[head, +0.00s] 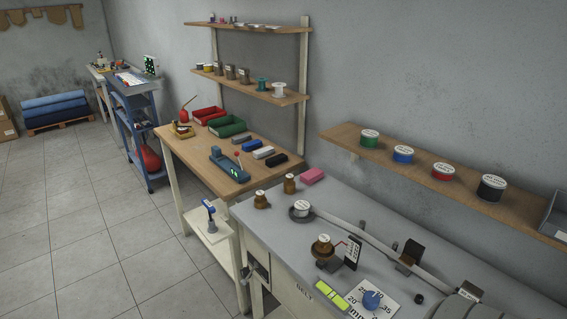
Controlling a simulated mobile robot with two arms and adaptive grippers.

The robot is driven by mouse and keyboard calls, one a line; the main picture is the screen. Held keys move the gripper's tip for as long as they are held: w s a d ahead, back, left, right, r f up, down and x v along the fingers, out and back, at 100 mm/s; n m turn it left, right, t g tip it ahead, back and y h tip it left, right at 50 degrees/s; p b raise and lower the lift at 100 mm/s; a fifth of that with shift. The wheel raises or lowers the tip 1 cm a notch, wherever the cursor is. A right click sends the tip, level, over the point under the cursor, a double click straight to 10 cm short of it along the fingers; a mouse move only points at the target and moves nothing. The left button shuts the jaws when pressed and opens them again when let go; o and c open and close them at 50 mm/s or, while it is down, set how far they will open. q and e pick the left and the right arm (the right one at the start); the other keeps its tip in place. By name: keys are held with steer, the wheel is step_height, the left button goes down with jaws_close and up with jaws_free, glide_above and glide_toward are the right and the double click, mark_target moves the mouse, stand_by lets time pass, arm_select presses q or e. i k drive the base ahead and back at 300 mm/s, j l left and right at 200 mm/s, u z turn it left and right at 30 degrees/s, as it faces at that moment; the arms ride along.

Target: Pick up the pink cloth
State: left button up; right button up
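A small pink block-like thing (312,176), which looks like the folded pink cloth, lies at the far back edge of the grey bench (262,222), near the wall. Neither of my grippers shows in the head view.
A shelf with spools (345,139) overhangs the right. The tiled floor (90,230) at left is clear.

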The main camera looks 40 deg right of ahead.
mark_target(308, 177)
steer(key=i, duration=1.9)
steer(key=i+z, duration=0.1)
steer(key=z, duration=0.3)
steer(key=i+z, duration=0.15)
steer(key=z, duration=0.25)
steer(key=i+j+z, duration=0.1)
steer(key=z, duration=0.35)
steer(key=i+j+z, duration=0.1)
steer(key=z, duration=0.3)
